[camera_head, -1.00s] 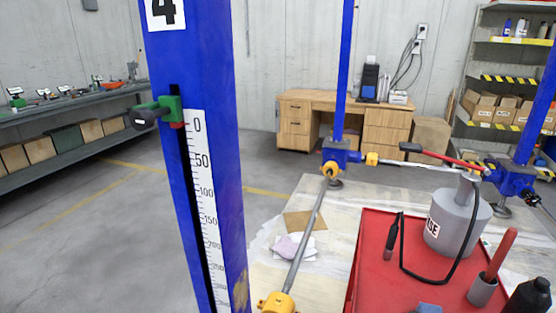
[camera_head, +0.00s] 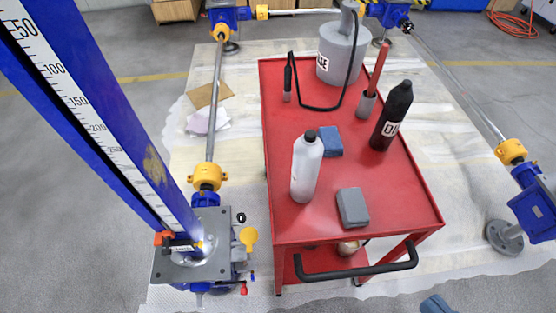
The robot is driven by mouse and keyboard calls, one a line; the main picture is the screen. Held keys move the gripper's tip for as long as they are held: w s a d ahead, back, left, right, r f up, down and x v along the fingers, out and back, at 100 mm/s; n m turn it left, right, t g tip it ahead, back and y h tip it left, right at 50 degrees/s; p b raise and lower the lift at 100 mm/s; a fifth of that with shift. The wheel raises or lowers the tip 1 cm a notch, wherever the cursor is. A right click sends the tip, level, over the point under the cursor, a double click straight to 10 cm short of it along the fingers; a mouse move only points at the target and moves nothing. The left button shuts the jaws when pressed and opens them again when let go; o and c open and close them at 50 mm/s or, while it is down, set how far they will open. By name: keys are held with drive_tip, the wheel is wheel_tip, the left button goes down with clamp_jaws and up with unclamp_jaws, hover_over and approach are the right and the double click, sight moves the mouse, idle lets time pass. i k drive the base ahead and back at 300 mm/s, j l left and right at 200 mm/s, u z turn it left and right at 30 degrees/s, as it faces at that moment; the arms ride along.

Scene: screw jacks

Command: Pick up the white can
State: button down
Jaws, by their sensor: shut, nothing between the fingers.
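The white can (camera_head: 305,168) is a tall white bottle-shaped can with a black cap. It stands upright on the red top of a cart (camera_head: 290,223), near the cart's left front part. A blue block (camera_head: 331,142) lies just behind and to the right of it. A grey block (camera_head: 353,207) lies to its front right. My gripper is not in view, and nothing is seen touching the can.
A black bottle (camera_head: 391,118), a grey grease can (camera_head: 340,55) with a hose and a red-handled brush (camera_head: 372,85) stand farther back on the cart. A blue screw jack column (camera_head: 95,125) rises at left. A black handle (camera_head: 355,272) is at the cart's front.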

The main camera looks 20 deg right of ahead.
sight(307, 158)
drive_tip(key=l+u, duration=0.1)
drive_tip(key=u, duration=1.25)
drive_tip(key=k+l+u, duration=0.3)
drive_tip(key=k+l, duration=0.3)
drive_tip(key=l, duration=0.15)
